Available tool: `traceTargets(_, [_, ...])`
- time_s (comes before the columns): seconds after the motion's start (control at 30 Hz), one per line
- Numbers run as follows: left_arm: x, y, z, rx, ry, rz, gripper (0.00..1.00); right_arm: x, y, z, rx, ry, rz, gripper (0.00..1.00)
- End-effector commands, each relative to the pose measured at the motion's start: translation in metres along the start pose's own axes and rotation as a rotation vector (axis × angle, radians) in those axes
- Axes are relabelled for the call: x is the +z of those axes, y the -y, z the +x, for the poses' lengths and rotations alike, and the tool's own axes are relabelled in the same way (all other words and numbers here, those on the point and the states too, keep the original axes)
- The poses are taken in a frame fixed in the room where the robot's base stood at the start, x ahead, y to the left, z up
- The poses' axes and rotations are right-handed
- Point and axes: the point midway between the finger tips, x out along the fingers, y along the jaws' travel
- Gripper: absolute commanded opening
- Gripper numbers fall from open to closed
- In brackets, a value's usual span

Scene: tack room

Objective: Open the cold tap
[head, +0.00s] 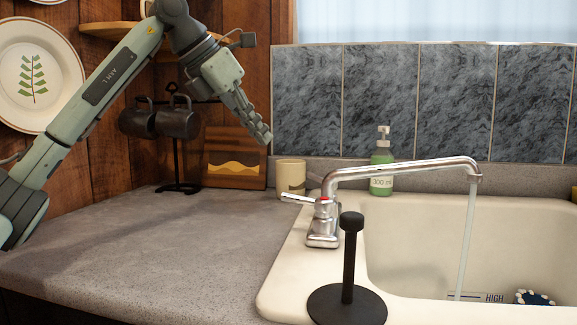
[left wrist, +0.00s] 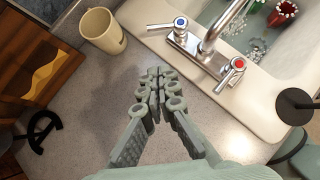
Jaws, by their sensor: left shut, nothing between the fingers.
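The chrome faucet (head: 400,168) stands on the left rim of the sink, with a thin water stream (head: 466,235) falling from its spout. Its cold handle, marked blue, shows in the left wrist view (left wrist: 181,23), with its lever pointing left. The hot handle, marked red (left wrist: 239,64), is nearer and also shows in the head view (head: 323,201). In the head view the cold handle is mostly hidden behind the faucet. My left gripper (head: 264,137) is shut and empty, above the counter, left of and higher than the handles, touching neither. My right gripper is out of view.
A beige mug (head: 291,177) stands behind the faucet's left side. A green soap bottle (head: 382,172) stands behind the spout. A black upright stand (head: 348,258) is in front of the faucet. Dark mugs (head: 178,122) hang on a rack at left. The counter (head: 170,245) in front is clear.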

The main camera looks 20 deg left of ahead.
Motion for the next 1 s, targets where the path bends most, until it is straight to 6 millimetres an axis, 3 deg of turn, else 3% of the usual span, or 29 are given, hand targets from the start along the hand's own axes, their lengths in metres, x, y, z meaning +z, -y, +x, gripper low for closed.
traceTargets(0.17, [-0.001, 0.001, 0.017, -0.004, -0.002, 0.003, 0.0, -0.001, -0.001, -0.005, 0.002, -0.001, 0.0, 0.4])
traceTargets(0.6, [0.004, 0.002, 0.104, -0.005, 0.001, 0.003, 0.0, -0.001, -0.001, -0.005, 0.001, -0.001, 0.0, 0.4])
traceTargets(0.8, [0.021, 0.002, 0.123, -0.004, 0.002, 0.003, 0.0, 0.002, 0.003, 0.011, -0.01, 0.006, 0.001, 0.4])
traceTargets(1.0, [0.025, 0.001, 0.13, -0.002, 0.001, 0.003, 0.0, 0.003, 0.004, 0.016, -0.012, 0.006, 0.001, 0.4])
